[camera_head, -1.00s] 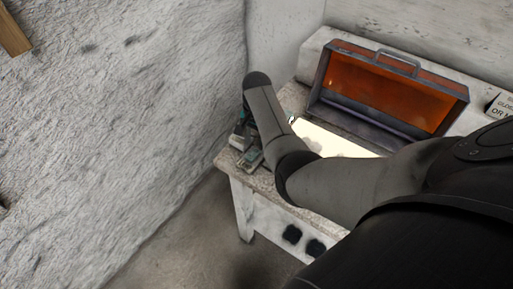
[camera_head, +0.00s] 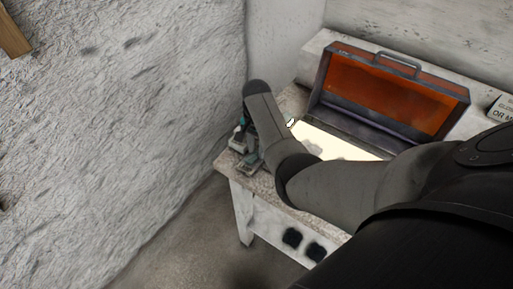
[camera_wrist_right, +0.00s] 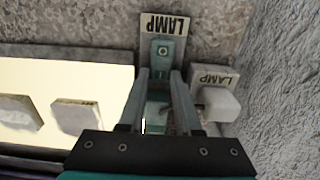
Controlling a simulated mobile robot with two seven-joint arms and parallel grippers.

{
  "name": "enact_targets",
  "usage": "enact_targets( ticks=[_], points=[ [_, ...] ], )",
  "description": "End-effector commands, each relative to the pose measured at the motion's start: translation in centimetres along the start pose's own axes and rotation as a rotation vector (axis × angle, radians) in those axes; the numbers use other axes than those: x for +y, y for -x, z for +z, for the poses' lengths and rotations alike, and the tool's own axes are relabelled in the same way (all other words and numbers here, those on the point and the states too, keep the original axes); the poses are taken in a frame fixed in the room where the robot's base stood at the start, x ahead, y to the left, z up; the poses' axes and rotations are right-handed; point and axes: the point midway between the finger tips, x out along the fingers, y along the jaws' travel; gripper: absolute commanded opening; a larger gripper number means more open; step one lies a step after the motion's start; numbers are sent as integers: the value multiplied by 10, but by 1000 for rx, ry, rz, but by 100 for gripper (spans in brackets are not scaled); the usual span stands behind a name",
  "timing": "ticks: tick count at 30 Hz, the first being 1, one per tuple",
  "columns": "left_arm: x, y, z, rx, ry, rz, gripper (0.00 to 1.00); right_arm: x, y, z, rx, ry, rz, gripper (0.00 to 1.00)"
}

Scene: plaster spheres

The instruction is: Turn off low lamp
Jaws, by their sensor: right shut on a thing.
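Two switches marked LAMP stand at the left end of the bench. In the right wrist view, one is teal, with a teal plate (camera_wrist_right: 163,52) under an upside-down LAMP label. The other is a pale grey switch (camera_wrist_right: 219,104) to its right with its own label. My right gripper (camera_wrist_right: 160,78) is shut on the teal switch, whose handle is mostly hidden between the fingers. In the head view the right gripper (camera_head: 246,150) is small and partly behind my arm. A glowing pale panel (camera_head: 318,141) is lit in the opened case. My left gripper is not in view.
The opened case has an orange-lined lid (camera_head: 390,95) leaning at the back. Grey blocks (camera_wrist_right: 77,117) lie on the glowing panel. A rough wall (camera_head: 130,120) stands close on the left.

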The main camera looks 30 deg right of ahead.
Motion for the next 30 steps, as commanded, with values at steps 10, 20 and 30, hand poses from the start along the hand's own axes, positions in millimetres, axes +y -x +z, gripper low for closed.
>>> enact_targets(
  ticks=[10,20,30],
  points=[
    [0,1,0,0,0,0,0,0,0,0,1,0,2,0],
    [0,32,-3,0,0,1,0,2,6,6,142,1,7,0],
    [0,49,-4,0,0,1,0,1,5,10,352,0,4,0]
  ],
)
